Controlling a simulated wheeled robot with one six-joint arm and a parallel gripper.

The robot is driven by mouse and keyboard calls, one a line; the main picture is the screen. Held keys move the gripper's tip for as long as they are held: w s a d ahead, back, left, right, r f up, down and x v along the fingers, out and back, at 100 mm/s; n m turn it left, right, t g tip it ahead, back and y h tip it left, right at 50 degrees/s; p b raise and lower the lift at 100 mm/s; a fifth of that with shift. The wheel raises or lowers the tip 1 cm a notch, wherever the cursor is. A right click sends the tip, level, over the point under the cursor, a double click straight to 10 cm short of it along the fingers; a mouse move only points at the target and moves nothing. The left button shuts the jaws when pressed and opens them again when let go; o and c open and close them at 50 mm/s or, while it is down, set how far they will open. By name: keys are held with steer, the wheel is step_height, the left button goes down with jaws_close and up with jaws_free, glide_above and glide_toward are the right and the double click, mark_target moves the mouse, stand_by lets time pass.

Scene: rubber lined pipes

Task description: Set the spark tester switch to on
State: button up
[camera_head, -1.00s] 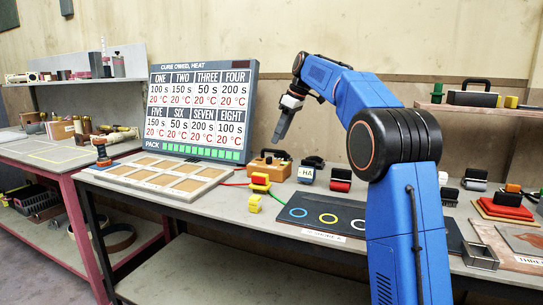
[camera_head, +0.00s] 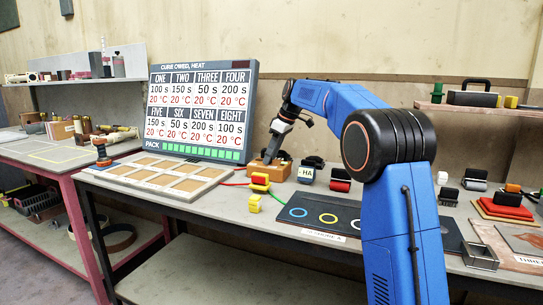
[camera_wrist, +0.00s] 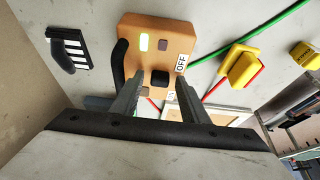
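The spark tester is an orange-brown box (camera_head: 260,173) on the bench, right of the board; it also shows in the wrist view (camera_wrist: 185,33).
The cure board (camera_head: 202,110) stands left of the tester, with a divided tray (camera_head: 160,180) before it. Yellow clips (camera_wrist: 240,66) on green and red leads lie beside the tester. A black mat with coloured rings (camera_head: 318,220) lies to the right.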

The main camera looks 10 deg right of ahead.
mark_target(259, 163)
jaws_close()
steer(key=shift+w+a, duration=0.5)
steer(key=shift+a, duration=0.2)
steer(key=shift+w+a, duration=0.5)
steer(key=shift+a, duration=0.15)
steer(key=shift+o, duration=0.9)
jaws_free()
steer(key=v, duration=1.7)
steer(key=shift+r, duration=0.3)
